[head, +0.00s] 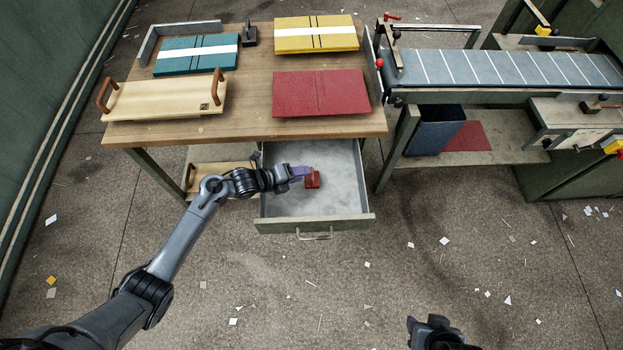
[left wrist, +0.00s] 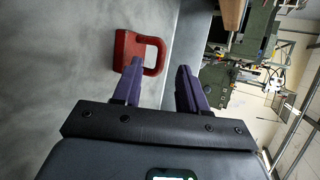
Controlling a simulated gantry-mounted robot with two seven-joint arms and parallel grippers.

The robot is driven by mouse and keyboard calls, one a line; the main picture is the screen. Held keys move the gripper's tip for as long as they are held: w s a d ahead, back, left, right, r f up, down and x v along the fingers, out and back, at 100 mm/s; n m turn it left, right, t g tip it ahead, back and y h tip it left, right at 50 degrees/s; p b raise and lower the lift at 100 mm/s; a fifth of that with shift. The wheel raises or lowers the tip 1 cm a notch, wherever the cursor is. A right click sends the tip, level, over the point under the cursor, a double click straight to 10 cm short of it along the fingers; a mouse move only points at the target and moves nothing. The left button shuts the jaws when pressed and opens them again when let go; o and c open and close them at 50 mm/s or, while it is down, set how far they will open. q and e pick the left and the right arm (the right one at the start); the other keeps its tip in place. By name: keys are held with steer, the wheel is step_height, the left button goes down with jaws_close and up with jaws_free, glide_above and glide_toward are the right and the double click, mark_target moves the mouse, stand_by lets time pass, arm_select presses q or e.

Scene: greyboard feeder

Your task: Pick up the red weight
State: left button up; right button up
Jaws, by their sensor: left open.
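The red weight (head: 313,179) is a small red block with a loop handle, standing in the open drawer (head: 345,195) below the table. In the left wrist view the red weight (left wrist: 139,52) lies just beyond my left gripper's fingertips, toward the left finger. My left gripper (head: 303,172) is over the drawer, beside the weight; its purple fingers are open and spread apart in the left wrist view (left wrist: 160,72). The left fingertip overlaps the handle in that view; I cannot tell whether they touch. My right gripper (head: 432,322) is at the bottom edge, mostly cut off, its jaws unclear.
The wooden table (head: 250,120) above the drawer bears a red board (head: 320,92), a yellow board (head: 316,38), a teal board (head: 196,56) and a wooden tray (head: 165,99). A conveyor (head: 500,68) stands at the right. The drawer's floor around the weight is clear.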

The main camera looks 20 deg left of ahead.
mark_target(306, 181)
arm_select(q)
steer(key=shift+b+x, duration=0.3)
steer(key=shift+x, duration=1.3)
jaws_close()
steer(key=shift+r, duration=0.15)
